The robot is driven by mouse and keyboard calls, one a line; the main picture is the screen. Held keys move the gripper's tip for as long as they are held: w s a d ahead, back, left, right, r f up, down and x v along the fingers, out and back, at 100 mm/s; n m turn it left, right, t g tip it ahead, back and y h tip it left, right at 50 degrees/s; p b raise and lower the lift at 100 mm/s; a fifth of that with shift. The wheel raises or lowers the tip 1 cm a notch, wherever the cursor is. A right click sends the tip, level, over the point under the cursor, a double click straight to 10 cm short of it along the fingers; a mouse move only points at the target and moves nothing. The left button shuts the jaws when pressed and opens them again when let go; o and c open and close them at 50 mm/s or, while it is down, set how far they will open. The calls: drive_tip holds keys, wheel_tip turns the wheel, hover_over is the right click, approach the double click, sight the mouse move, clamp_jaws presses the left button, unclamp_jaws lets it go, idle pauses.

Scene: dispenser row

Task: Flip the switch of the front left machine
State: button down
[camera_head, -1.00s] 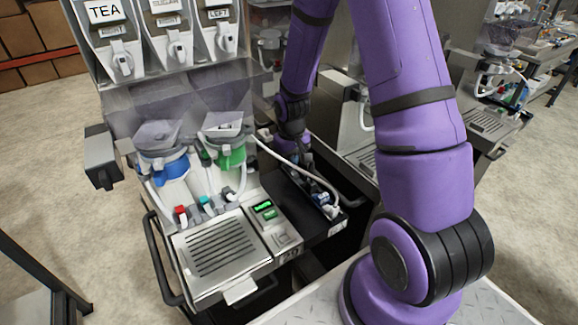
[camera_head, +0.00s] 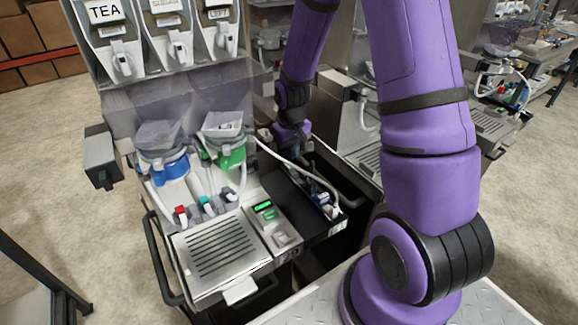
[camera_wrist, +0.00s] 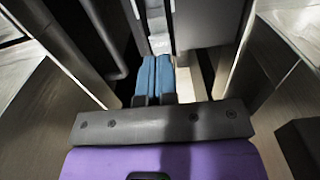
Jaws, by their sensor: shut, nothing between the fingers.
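The nearest machine (camera_head: 215,250) stands at the left in the head view, with a TEA label on top and a drip grille. Its front panel has a small green display (camera_head: 264,206) and a pale square piece (camera_head: 283,239) that may be a switch; I cannot tell. My gripper (camera_head: 297,157) points down beside the machine's right side, behind its dark side tray (camera_head: 296,200). In the wrist view its blue fingers (camera_wrist: 153,78) are together with nothing between them. They point into a narrow gap between panels. No switch is clear in the wrist view.
Blue (camera_head: 165,167) and green (camera_head: 229,157) mixing cups with white hoses sit close left of my gripper. Another machine (camera_head: 345,125) stands close on the right. Metal walls flank my gripper in the wrist view. Open floor (camera_head: 60,190) lies at the left.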

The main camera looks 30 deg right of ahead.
drive_tip(key=shift+r, duration=1.6)
drive_tip(key=shift+r, duration=0.1)
wheel_tip(320, 180, up, 10)
drive_tip(key=t, duration=0.1)
hover_over(291, 166)
drive_tip(key=s+a, duration=0.2)
drive_tip(key=s, duration=0.1)
drive_tip(key=s+a+r+t, duration=0.3)
drive_tip(key=s+r, duration=0.9)
drive_tip(key=r, duration=0.2)
drive_tip(key=s+a+r+t, duration=0.1)
drive_tip(key=s+r, duration=0.3)
drive_tip(key=s, duration=0.5)
drive_tip(key=shift+a, duration=0.35)
drive_tip(key=shift+w, duration=0.1)
